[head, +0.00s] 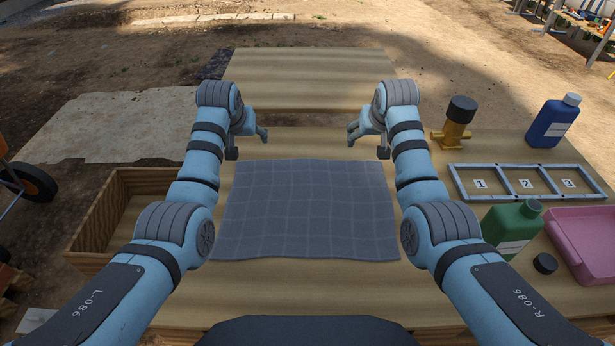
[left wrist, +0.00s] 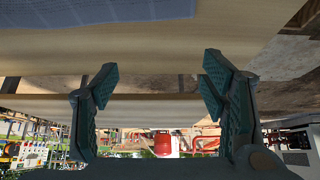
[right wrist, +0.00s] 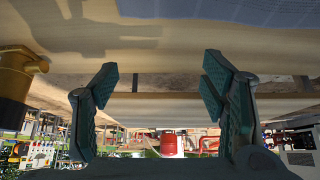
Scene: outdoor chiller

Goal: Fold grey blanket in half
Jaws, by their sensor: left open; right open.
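The grey blanket (head: 306,208) lies flat and spread out on the wooden table, with a faint grid pattern and slightly wavy edges. Its edge also shows at the top of the left wrist view (left wrist: 90,10) and the right wrist view (right wrist: 240,8). My left gripper (head: 250,142) is open and empty, beyond the blanket's far left corner. My right gripper (head: 367,141) is open and empty, beyond the far right corner. In the wrist views the left fingers (left wrist: 158,88) and right fingers (right wrist: 158,88) are spread apart with nothing between them.
On the right stand a brass fitting with a black top (head: 456,122), a blue bottle (head: 553,122), a numbered frame (head: 527,167), a green bottle (head: 512,228), a black cap (head: 545,263) and a pink tray (head: 590,248). A wooden crate (head: 100,215) is at the left. Bare wood surrounds the blanket.

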